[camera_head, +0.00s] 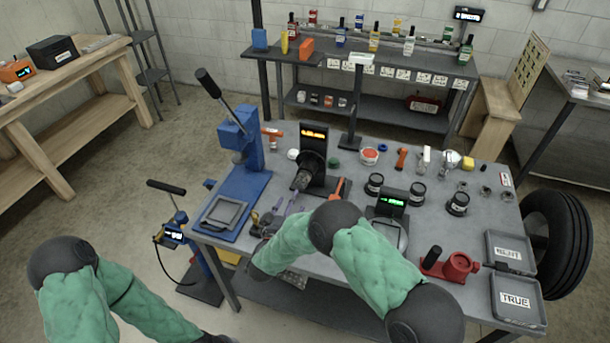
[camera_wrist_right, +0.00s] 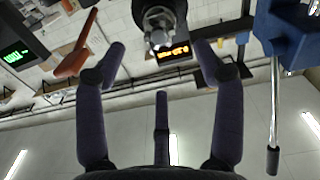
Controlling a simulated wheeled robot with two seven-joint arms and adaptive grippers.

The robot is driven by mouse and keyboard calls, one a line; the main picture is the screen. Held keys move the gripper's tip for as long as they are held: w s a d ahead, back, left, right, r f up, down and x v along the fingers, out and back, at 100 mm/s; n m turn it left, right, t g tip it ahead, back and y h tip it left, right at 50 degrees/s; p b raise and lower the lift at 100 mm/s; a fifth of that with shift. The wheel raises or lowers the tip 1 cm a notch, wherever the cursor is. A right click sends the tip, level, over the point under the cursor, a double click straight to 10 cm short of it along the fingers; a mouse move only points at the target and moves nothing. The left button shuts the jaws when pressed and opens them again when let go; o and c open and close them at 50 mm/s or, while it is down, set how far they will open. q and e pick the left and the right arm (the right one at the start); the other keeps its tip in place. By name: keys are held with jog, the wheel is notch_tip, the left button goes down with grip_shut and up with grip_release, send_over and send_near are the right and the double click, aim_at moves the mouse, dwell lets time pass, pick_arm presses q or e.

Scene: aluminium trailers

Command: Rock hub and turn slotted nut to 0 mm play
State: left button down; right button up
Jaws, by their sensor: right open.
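The hub unit (camera_head: 303,179) has a dark body and a silver end, mounted on a black stand (camera_head: 314,140) with a lit orange display. In the right wrist view the round silver end of the hub (camera_wrist_right: 158,26) lies beyond and between my fingertips, apart from them. The slotted nut is too small to make out. My right gripper (camera_head: 284,208) is open and empty, in front of the hub, partly hidden by my green-sleeved arm; its dark purple fingers also show in the right wrist view (camera_wrist_right: 160,62). My left arm is at the lower left; its gripper is not seen.
A blue press (camera_head: 237,145) stands left of the hub. An orange-handled tool (camera_head: 340,188) and a green-display device (camera_head: 392,203) are close on the right. Several small parts, a red fixture (camera_head: 458,266) and grey trays (camera_head: 515,298) occupy the right side.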

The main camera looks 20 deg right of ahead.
aim_at(300, 185)
jog(key=b+x, duration=0.1)
jog(key=x, duration=0.9)
jog(key=shift+r, duration=0.1)
jog(key=shift+c, duration=0.3)
jog(key=shift+r, duration=0.1)
jog(key=c, duration=1.1)
